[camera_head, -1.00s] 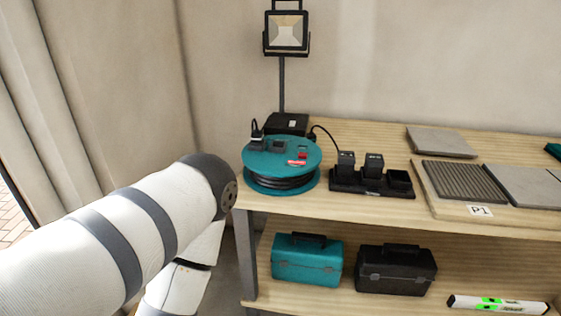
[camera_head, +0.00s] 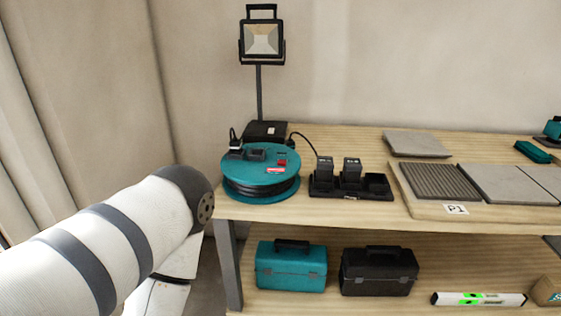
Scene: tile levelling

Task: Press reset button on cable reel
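The teal cable reel (camera_head: 238,182) lies flat at the left end of the wooden bench top, with black cable wound around its middle. On its top face are dark sockets with a black plug in one, a small red button (camera_head: 282,162) and a red-and-white label (camera_head: 275,170). My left arm comes in from the left and its thick white links are just left of the reel, apart from it. Its gripper is not in view. My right gripper is not in view either.
A work light (camera_head: 262,40) on a stand rises behind the reel. A black charger (camera_head: 345,192) with batteries sits right of it, then a board with tiles (camera_head: 440,181). Teal (camera_head: 291,266) and black (camera_head: 378,271) toolboxes and a level (camera_head: 478,299) are on the lower shelf.

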